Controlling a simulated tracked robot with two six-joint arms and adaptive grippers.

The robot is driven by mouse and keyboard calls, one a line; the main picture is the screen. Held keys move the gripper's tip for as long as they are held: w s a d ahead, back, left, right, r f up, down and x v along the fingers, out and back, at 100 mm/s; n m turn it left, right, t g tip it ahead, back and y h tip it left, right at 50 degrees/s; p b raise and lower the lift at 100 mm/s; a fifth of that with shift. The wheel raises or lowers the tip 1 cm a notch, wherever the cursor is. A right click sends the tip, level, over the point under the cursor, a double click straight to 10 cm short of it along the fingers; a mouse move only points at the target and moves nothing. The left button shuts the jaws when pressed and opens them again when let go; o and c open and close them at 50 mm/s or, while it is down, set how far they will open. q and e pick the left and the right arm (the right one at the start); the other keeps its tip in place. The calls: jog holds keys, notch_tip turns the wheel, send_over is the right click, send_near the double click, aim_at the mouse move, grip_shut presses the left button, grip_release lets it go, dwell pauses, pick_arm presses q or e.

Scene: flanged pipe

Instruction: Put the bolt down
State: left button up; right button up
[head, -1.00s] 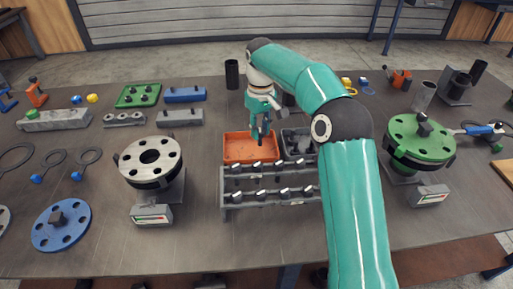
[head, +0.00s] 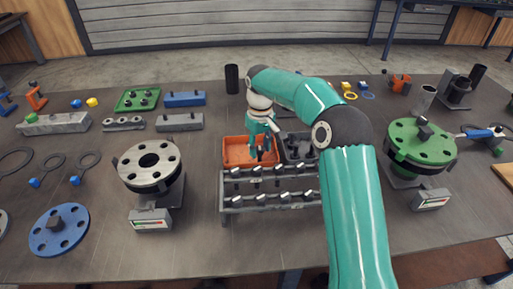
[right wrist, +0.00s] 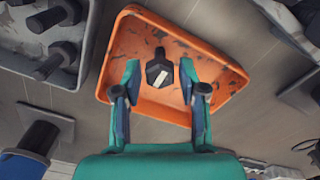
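The bolt (right wrist: 159,72) is dark with a hexagonal head and a light patch on it. It is in the orange tray (head: 234,162). In the right wrist view the orange tray (right wrist: 118,50) surrounds it. My right gripper (right wrist: 159,78) is open, with one finger on each side of the bolt and a gap on both sides. In the head view my right gripper (head: 263,153) reaches down into the tray, and the bolt is hard to make out there. My left gripper is not in view.
A grey bin (head: 309,139) with dark bolts stands right of the orange tray. A rack (head: 228,206) with several bolts stands in front. A grey flanged pipe (head: 150,163) is at left, a green flange (head: 420,150) at right.

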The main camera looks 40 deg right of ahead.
aim_at(260, 148)
jog(key=shift+o, duration=0.4)
jog(key=shift+r, duration=0.1)
notch_tip(260, 148, up, 12)
jog(key=p, duration=0.2)
dwell(0.4)
